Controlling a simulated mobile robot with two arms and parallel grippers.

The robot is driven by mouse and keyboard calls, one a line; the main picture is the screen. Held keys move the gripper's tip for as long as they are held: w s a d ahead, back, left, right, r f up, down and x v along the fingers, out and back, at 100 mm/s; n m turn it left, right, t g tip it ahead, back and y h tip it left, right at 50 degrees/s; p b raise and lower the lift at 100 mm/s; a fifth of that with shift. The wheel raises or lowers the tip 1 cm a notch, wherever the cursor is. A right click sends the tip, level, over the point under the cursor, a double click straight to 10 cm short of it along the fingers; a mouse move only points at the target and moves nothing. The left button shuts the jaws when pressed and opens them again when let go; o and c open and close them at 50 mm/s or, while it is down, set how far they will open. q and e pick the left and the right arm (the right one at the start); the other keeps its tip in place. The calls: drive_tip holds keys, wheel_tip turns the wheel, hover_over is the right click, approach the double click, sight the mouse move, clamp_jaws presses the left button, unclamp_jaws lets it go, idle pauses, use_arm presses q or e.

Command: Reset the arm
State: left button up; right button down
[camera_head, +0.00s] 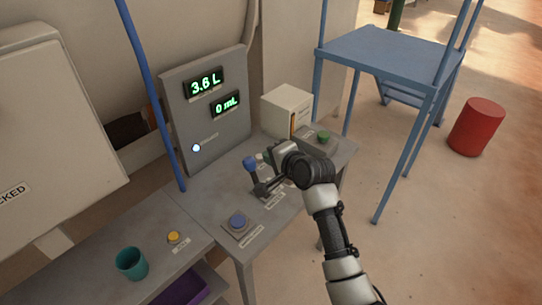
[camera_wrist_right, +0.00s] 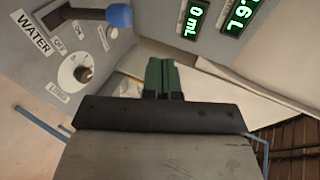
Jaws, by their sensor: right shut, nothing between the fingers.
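My right gripper (camera_head: 262,188) is over the grey bench, beside a lever with a blue knob (camera_head: 250,162). In the right wrist view its fingers (camera_wrist_right: 163,78) are together with nothing between them. That view also shows the blue knob (camera_wrist_right: 119,15) at the upper left, apart from the fingers, near a WATER label (camera_wrist_right: 33,33) with ON and OFF marks. My right arm reaches in from the lower right and hides part of the bench. My left gripper is not in view.
A panel (camera_head: 178,108) reads 3.6 L and 0 mL. A white box (camera_head: 283,108), green button (camera_head: 323,137), blue button (camera_head: 238,221) and yellow button (camera_head: 173,237) surround the gripper. A teal cup (camera_head: 131,265) stands at left. A blue stand (camera_head: 385,48) and red cylinder (camera_head: 476,127) are right.

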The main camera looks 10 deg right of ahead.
drive_tip(key=shift+s, duration=0.1)
drive_tip(key=s+d+f+n+g+h, duration=0.1)
drive_tip(key=s+d+f+n+g, duration=0.15)
drive_tip(key=s+f, duration=0.35)
drive_tip(key=s+d+f+n+g+h, duration=0.15)
drive_tip(key=s+f+n, duration=0.25)
drive_tip(key=s, duration=0.5)
drive_tip(key=s+d+f+n+g+h, duration=0.1)
drive_tip(key=s+d+n+g+h, duration=0.2)
drive_tip(key=s, duration=0.8)
drive_tip(key=s+d+f+n+g, duration=0.1)
drive_tip(key=s+d+n+g, duration=0.3)
drive_tip(key=s, duration=0.8)
wheel_tip(320, 180, down, 26)
drive_tip(key=a+t+b, duration=0.1)
drive_tip(key=b, duration=0.2)
use_arm(q)
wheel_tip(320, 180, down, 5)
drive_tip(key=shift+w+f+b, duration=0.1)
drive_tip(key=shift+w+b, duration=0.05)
drive_tip(key=shift+b, duration=0.9)
use_arm(e)
drive_tip(key=s+d+f+n+g, duration=0.1)
drive_tip(key=s+d+f, duration=0.1)
drive_tip(key=s+f, duration=1.4)
wheel_tip(320, 180, down, 4)
drive_tip(key=shift+s+d+f, duration=0.2)
drive_tip(key=shift+s+d, duration=0.1)
drive_tip(key=shift+s, duration=0.1)
